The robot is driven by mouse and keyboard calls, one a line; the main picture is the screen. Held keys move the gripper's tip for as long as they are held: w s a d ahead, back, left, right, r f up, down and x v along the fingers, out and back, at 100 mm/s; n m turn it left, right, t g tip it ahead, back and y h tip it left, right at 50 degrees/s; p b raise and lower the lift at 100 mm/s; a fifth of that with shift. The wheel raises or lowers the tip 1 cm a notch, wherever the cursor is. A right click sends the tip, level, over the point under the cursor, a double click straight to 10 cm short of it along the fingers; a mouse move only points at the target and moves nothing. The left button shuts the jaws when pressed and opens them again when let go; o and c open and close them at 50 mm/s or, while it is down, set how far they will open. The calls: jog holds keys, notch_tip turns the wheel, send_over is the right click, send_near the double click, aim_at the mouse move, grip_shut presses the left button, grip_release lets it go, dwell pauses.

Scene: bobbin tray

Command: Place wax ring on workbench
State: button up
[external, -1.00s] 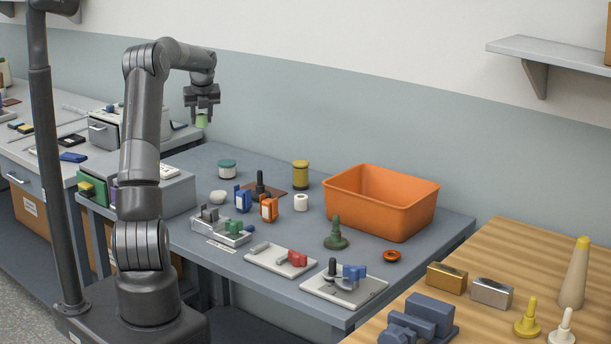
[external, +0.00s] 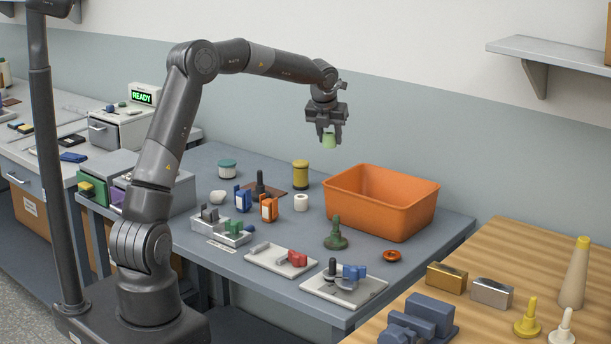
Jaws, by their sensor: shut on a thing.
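My gripper (external: 328,136) is shut on a small light green ring-like piece (external: 329,142), probably the wax ring. It holds the piece in the air above the back of the blue-grey workbench (external: 300,236), to the upper left of the orange bin. The fingers cover part of the piece, so its hole does not show.
The orange bin (external: 372,222) stands at the bench's right. A yellow jar (external: 300,174), a white roll (external: 301,203), a dark green spindle (external: 336,236) and fixture plates (external: 281,260) stand on the bench. Bare surface shows between them. A wooden table (external: 510,260) adjoins at right.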

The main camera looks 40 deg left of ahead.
jog(key=s+d+m+h, duration=0.1)
jog(key=s+d+m, duration=0.3)
jog(key=d, duration=1.2)
jog(key=s+d+m+h, duration=0.15)
jog(key=s+d, duration=0.45)
jog(key=d, duration=1)
jog(key=s+d+m+h, duration=0.2)
jog(key=s+d+m, duration=0.4)
jog(key=s+d, duration=1.8)
jog(key=shift+g+y, duration=0.25)
jog(key=shift+g, duration=0.05)
jog(key=f, duration=1)
jog(key=shift+s+a+f, duration=0.15)
jog(key=shift+s+f, duration=0.2)
jog(key=shift+f, duration=2.05)
